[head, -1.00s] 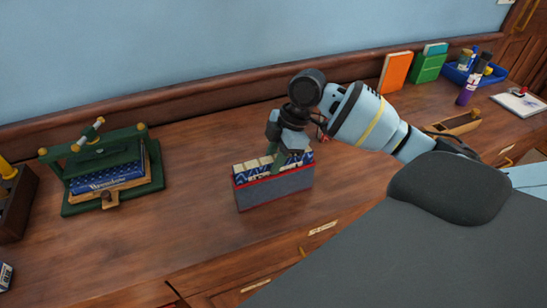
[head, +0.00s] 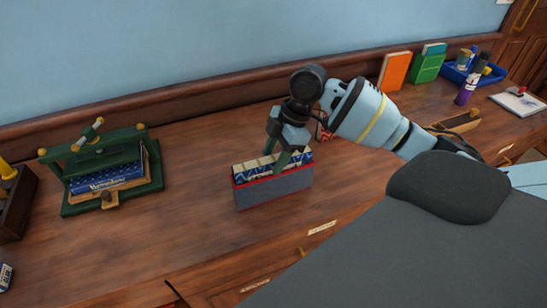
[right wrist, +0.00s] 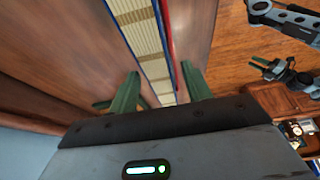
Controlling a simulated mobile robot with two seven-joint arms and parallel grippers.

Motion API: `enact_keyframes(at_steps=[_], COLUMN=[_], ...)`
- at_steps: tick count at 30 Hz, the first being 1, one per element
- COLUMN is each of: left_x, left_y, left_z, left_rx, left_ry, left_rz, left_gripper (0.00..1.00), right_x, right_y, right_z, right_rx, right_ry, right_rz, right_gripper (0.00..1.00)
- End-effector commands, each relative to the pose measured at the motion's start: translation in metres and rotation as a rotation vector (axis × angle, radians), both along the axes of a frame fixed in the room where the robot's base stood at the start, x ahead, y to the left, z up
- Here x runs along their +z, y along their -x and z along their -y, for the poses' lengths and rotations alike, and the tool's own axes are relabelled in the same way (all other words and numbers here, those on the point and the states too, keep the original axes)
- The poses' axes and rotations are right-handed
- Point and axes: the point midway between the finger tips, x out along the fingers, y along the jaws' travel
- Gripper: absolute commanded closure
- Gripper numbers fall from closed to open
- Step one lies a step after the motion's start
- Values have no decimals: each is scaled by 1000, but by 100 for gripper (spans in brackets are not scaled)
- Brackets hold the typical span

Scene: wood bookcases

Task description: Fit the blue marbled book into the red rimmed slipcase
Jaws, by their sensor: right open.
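The slipcase (head: 275,188) is grey-blue with a red rim and stands upright on the desk, open side up. The blue marbled book (head: 246,178) is in it, its blue patterned cover and cream page edges showing a little above the rim. In the right wrist view the book's cream pages (right wrist: 145,38) run beside the red rim. My right gripper (head: 290,165) is above the slipcase with its green fingers spread. In the right wrist view the open fingers (right wrist: 160,90) sit either side of the book and rim. The slipcase's inside is hidden.
A green book press (head: 102,150) with a blue book in it stands at the left. Orange (head: 396,72) and green books stand at the back right, near a blue tray. A wooden tray lies at right. The desk between press and slipcase is clear.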

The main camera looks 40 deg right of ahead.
Motion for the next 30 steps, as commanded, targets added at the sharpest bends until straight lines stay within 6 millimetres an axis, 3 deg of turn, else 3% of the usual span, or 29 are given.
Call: enact_keyframes(at_steps=[9, 15, 21, 30], left_x=[6, 8, 8, 8], left_y=[-5, -6, -6, -5], left_z=[0, 0, 0, -1], left_rx=[0, 0, 0, 0], left_ry=[0, -1, 0, -1], left_rz=[13, 16, 17, 15], left_gripper=[68, 68, 68, 68], right_x=[61, 89, 101, 102], right_y=[5, 8, 9, 10], right_z=[24, 35, 40, 41], right_rx=[-2, -2, -1, 0], right_ry=[1, 1, -1, -1], right_rz=[7, 4, 2, 1], right_gripper=[51, 51, 51, 51])
